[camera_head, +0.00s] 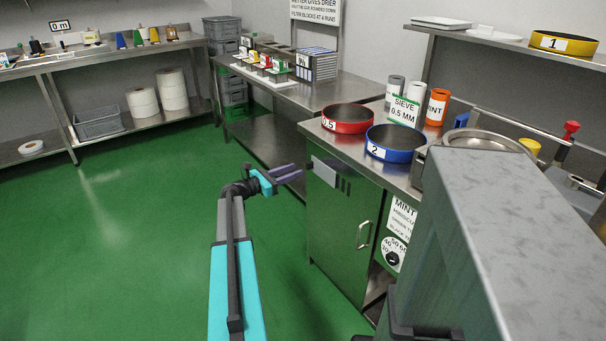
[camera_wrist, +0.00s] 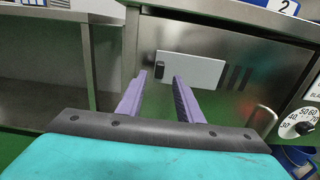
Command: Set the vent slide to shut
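The vent slide is a pale plate (camera_wrist: 195,71) on the upper side panel of the steel cabinet, with a small black knob (camera_wrist: 160,70) near its left end. Dark vent slots (camera_wrist: 236,78) show uncovered just right of the plate. In the head view the plate (camera_head: 326,174) and slots (camera_head: 345,187) sit below the counter's edge. My gripper (camera_wrist: 160,77) is open and empty, its purple fingers pointing at the panel. In the wrist view the knob appears between the fingertips; in the head view my gripper (camera_head: 302,172) is left of the plate, seemingly short of it.
The cabinet door has a handle (camera_head: 363,235), with a numbered dial (camera_head: 393,254) to its right. Red (camera_head: 347,118) and blue (camera_head: 396,143) sieve rings stand on the counter above. A steel table (camera_head: 310,95) stands behind. The green floor (camera_head: 130,250) at left is clear.

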